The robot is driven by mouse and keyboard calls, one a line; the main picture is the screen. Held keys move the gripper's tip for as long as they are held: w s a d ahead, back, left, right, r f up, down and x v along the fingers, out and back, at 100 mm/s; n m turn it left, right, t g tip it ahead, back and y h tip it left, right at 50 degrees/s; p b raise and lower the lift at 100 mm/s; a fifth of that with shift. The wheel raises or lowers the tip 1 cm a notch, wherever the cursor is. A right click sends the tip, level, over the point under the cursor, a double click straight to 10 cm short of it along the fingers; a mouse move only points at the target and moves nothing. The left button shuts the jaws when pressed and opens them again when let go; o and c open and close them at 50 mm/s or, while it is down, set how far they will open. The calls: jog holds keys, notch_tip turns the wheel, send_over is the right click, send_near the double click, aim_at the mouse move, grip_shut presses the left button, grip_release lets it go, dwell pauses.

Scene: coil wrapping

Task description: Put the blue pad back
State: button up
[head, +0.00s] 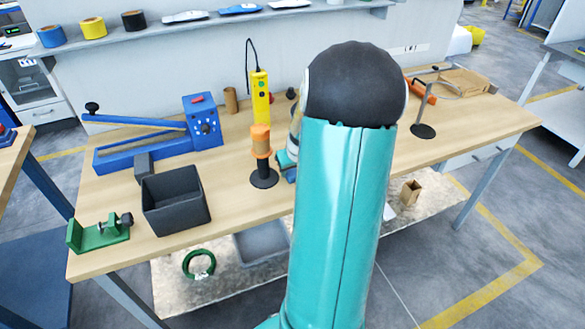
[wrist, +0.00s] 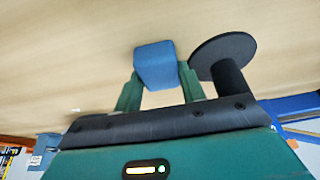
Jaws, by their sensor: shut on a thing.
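The blue pad (wrist: 155,66) is a small block between the two green fingers of my gripper (wrist: 160,82) in the wrist view. The fingers are shut on its sides, and its far end sticks out past the tips. The wooden workbench top (wrist: 60,75) fills the background there; I cannot tell the pad's height above it. In the head view my own arm hides most of the gripper. On the wall shelf, a flat blue-topped item (head: 240,9) lies between two pale flat ones (head: 185,17) (head: 289,4).
A black disc-based stand (wrist: 222,60) is close right of the gripper; in the head view it holds an orange roll (head: 261,140). A black bin (head: 175,200), blue lever machine (head: 165,135) and green clamp (head: 98,233) stand left. Tape rolls (head: 93,28) line the shelf.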

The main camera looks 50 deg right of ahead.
jog(key=o, duration=0.9)
jog(key=shift+f, duration=0.1)
jog(key=shift+o, duration=0.2)
jog(key=v, duration=1.2)
jog(key=w+a+r+n, duration=0.2)
jog(key=a+r, duration=0.2)
jog(key=a, duration=0.6)
jog(key=w+a+r+n, duration=0.1)
jog(key=w+a+r, duration=0.2)
jog(key=a, duration=0.7)
jog(key=s+a+r+n+t+y, duration=0.1)
jog(key=s+a, duration=0.3)
jog(key=a, duration=0.5)
jog(key=s+a+r+n+y, duration=0.1)
jog(key=s+a, duration=0.3)
jog(key=a, duration=0.6)
jog(key=shift+s+r+n+t, duration=0.3)
jog(key=shift+r+n+t, duration=0.1)
jog(key=shift+r+n, duration=0.15)
